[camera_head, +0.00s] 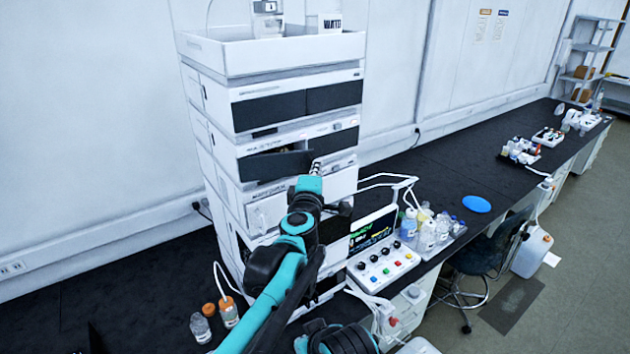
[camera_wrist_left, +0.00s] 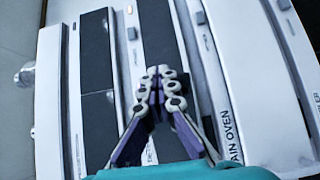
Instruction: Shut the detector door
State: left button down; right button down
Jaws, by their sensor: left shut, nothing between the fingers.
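The chromatography stack (camera_head: 228,160) stands upright on the black bench. The detector door looks like the dark panel (camera_head: 272,166) in its middle module; in the head view it sits at a slight tilt to the module front, seemingly ajar. My left gripper (camera_head: 315,168) is at this panel's right end, its fingers shut and empty. In the left wrist view the shut fingertips (camera_wrist_left: 160,76) are in front of a dark panel (camera_wrist_left: 160,30), next to the white module lettered OVEN (camera_wrist_left: 245,90). I cannot tell whether the fingers touch the panel. My right gripper is not in view.
A control box with coloured buttons (camera_head: 384,266) stands right of the stack, with a tray of bottles (camera_head: 440,232) beside it. Two small bottles (camera_head: 201,327) (camera_head: 228,312) stand at the stack's lower left. A white tray (camera_head: 270,56) tops the stack. The bench right of the blue disc (camera_head: 477,204) is partly clear.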

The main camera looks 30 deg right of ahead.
pick_arm(q)
jog(key=w+y, duration=0.1)
jog(key=w+d+n+t+y, duration=0.1)
jog(key=w+d+n+y, duration=0.1)
jog(key=w, duration=0.1)
jog(key=shift+w+f+t, duration=0.1)
jog(key=shift+t, duration=0.2)
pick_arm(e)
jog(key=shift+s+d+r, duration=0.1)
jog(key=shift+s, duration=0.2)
pick_arm(q)
jog(key=shift+w, duration=0.1)
